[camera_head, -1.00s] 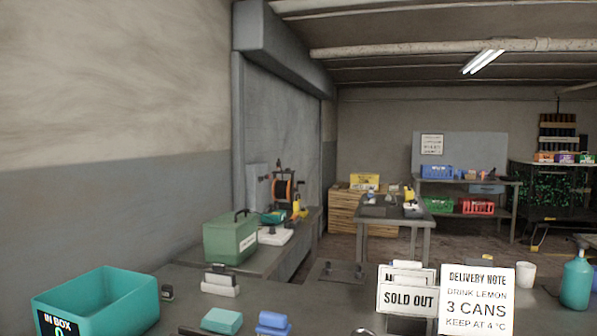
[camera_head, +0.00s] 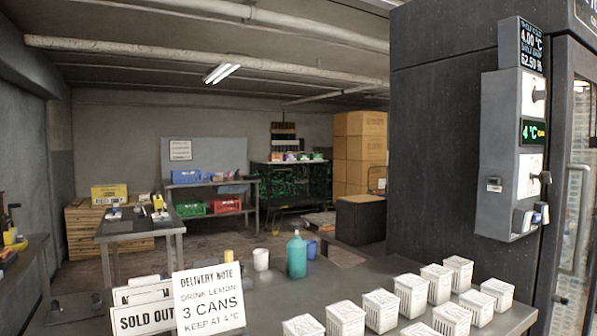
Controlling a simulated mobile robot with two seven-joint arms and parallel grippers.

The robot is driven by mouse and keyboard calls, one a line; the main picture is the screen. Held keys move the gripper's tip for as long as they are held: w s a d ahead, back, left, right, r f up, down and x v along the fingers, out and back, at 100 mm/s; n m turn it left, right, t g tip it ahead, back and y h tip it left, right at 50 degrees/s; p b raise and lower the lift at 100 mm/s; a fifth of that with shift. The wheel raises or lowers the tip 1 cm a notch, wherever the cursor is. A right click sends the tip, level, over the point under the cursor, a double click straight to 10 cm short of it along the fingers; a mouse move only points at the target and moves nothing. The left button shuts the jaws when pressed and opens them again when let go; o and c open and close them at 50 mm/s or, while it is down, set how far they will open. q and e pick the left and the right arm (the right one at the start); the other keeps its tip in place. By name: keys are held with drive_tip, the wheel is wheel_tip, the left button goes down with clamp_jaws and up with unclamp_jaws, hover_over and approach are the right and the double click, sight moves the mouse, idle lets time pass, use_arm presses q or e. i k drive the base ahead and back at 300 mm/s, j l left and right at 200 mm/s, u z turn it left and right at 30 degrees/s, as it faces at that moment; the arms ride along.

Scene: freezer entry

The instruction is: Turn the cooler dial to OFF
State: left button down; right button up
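The cooler (camera_head: 430,130) is a tall dark cabinet at the right, with a glass door and a long handle (camera_head: 577,215) at the right edge. A grey control box (camera_head: 495,165) is fixed to its corner. The box carries a display reading 4.00 °C and 62.50 % (camera_head: 532,47) and a smaller green display reading 4 °C (camera_head: 533,132). Neither gripper is in view.
A counter (camera_head: 380,275) stands in front, with several white boxes (camera_head: 411,295), a teal bottle (camera_head: 297,256), a white cup (camera_head: 261,260), a delivery note (camera_head: 209,298) and a sold-out sign (camera_head: 143,318). Workbenches and cardboard boxes (camera_head: 360,150) stand behind.

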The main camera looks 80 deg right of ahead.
sight(544, 177)
drive_tip(key=z, duration=3.85)
